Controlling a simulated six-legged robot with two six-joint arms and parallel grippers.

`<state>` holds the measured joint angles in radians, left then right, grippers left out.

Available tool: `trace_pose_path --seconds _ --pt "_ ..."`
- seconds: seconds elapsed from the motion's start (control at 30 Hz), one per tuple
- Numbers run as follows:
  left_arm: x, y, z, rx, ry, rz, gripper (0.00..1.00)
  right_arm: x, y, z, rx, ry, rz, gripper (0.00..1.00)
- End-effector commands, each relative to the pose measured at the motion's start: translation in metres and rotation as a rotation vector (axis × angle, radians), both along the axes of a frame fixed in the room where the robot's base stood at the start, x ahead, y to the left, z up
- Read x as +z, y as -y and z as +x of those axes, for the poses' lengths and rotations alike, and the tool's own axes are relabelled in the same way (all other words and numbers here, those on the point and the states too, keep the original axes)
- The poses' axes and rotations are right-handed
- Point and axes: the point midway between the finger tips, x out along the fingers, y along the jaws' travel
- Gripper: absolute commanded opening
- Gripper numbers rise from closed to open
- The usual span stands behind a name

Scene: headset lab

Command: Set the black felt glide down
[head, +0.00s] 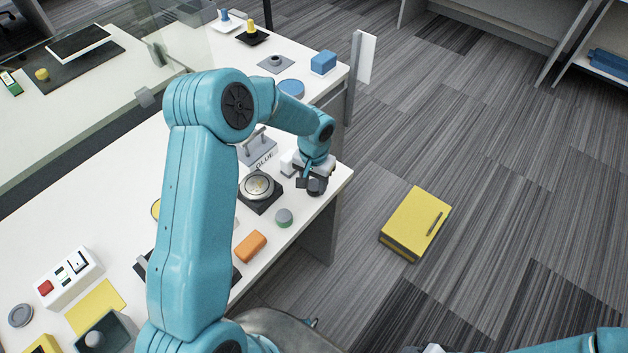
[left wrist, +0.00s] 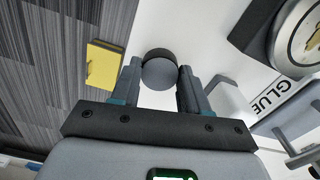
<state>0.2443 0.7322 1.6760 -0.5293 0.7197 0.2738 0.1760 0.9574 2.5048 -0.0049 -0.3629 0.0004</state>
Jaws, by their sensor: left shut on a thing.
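My left gripper (head: 314,186) is over the right edge of the white table in the head view. In the left wrist view its two fingers (left wrist: 158,85) are closed on the black felt glide (left wrist: 160,70), a short round piece with a dark side and a greyer face. The glide also shows as a small dark shape at the fingertips in the head view (head: 317,187). I cannot tell whether it touches the tabletop. My right gripper is not in view; part of my right arm shows at the bottom right.
A round dial on a black base (head: 257,187), a GLUE holder (head: 258,152), a grey-green disc (head: 284,217) and an orange block (head: 249,246) stand near on the white table (head: 276,240). A yellow box (head: 414,222) lies on the floor to the right.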

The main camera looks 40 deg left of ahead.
Motion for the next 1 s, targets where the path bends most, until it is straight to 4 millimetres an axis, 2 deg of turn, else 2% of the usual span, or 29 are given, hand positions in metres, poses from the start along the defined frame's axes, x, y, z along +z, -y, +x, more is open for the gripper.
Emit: trace_pose_path --seconds 0.07,0.1,0.17,0.43,0.53,0.57,1.0 --pt "-0.004 0.000 0.000 0.000 0.000 0.000 0.16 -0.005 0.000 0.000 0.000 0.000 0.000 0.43" --pt "-0.003 0.000 0.000 0.000 0.000 0.000 0.54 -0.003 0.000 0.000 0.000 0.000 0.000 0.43" --pt "-0.002 0.000 0.000 0.000 0.000 0.000 0.70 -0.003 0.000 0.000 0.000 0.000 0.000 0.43" --pt "-0.002 0.000 0.000 0.000 -0.001 0.000 0.70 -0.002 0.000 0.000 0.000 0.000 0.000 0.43" --pt "0.005 0.000 0.000 0.000 0.000 0.000 0.70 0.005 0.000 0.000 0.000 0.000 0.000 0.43" --pt "0.007 0.000 0.001 0.001 0.002 0.000 0.70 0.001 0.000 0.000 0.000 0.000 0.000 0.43" --pt "0.100 0.000 0.000 0.001 0.003 0.000 0.70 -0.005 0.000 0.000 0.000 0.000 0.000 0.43"
